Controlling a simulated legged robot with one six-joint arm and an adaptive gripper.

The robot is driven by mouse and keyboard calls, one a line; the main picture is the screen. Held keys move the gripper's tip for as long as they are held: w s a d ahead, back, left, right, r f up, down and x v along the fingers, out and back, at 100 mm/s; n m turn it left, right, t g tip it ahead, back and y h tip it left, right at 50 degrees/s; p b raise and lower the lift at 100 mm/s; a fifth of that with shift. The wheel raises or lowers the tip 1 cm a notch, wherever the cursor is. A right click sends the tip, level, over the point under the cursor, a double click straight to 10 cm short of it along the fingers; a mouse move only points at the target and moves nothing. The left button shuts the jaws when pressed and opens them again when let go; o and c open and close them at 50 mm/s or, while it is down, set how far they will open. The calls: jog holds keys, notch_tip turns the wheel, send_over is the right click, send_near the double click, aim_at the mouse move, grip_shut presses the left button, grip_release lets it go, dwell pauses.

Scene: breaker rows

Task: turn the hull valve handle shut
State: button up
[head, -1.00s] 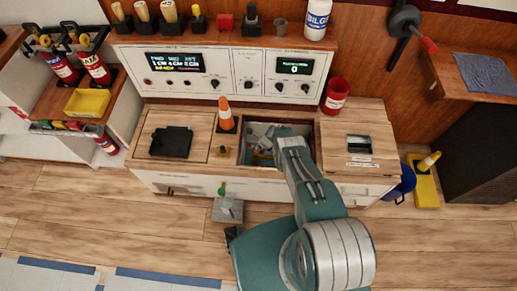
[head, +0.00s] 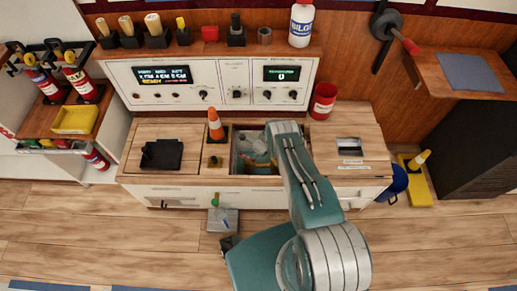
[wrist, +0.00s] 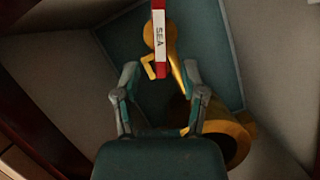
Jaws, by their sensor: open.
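In the wrist view, a red handle with a white strip marked SEA (wrist: 159,38) stands nearly straight up and down at top centre. Behind and below it are yellow valve or pipe parts (wrist: 235,138) in a dark teal-floored recess. My gripper (wrist: 161,68) is open and empty, with one finger on each side of the handle's lower end in the picture. I cannot tell how far the handle lies beyond the fingertips, and I see no contact. In the head view my arm reaches into the open counter hatch (head: 235,152) and hides the gripper and handle.
A control panel (head: 215,85) rises behind. Sloping walls (wrist: 60,85) close around the gripper.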

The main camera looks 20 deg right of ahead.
jog(key=v, duration=0.8)
jog(key=shift+d+r, duration=0.1)
jog(key=shift+r, duration=0.05)
